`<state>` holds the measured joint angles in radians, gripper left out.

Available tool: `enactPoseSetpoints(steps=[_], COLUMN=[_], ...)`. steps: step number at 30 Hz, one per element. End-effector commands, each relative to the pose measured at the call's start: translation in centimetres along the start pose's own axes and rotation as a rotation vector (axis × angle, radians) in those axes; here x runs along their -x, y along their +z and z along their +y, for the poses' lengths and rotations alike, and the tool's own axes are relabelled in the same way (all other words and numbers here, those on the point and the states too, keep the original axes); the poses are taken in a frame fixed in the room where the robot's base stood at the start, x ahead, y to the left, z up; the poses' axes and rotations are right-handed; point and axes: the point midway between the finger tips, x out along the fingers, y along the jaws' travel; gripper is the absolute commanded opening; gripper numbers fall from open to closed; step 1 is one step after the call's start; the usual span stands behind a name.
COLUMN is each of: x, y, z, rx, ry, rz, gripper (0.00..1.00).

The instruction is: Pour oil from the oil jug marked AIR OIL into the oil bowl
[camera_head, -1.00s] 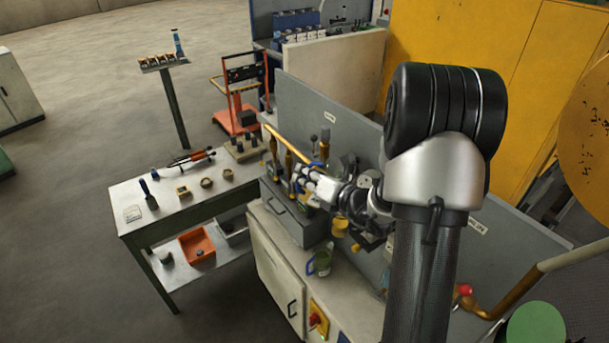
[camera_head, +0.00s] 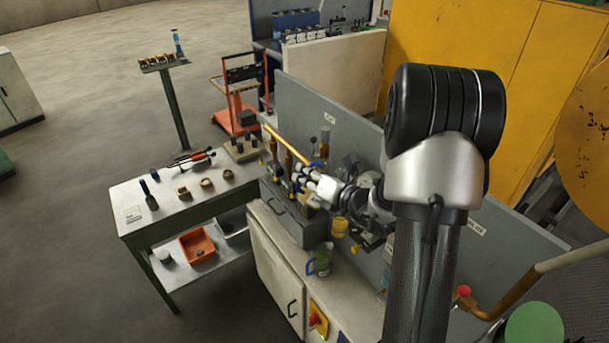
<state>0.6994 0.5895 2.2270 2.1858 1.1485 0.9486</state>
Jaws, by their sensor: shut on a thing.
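My gripper (camera_head: 303,187) is small in view, above the grey drawer box on the cabinet. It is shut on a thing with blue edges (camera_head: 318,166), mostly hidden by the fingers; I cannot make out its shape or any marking. A greenish, see-through jug (camera_head: 321,262) with a blue handle stands upright on the cabinet top, below and apart from my gripper. Its label cannot be read. I cannot pick out the oil bowl with certainty.
The grey drawer box (camera_head: 292,221) carries upright brass-coloured parts close to my gripper. A grey panel (camera_head: 335,120) rises behind it. A workbench (camera_head: 165,225) with small parts stands at left, an orange bin (camera_head: 197,245) on its lower shelf. My arm hides part of the cabinet.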

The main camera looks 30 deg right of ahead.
Motion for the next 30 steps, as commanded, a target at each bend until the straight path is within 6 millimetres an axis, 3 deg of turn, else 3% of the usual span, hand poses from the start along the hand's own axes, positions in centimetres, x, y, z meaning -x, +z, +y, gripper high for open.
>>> enactPoseSetpoints(steps=[10, 30], x=[0.4, 0.5], y=[1.5, 1.6], z=[0.6, 0.6], rx=[-0.090, -0.113], ry=[0.029, 0.037], rz=[-0.004, -0.004], gripper=[0.00, 0.00])
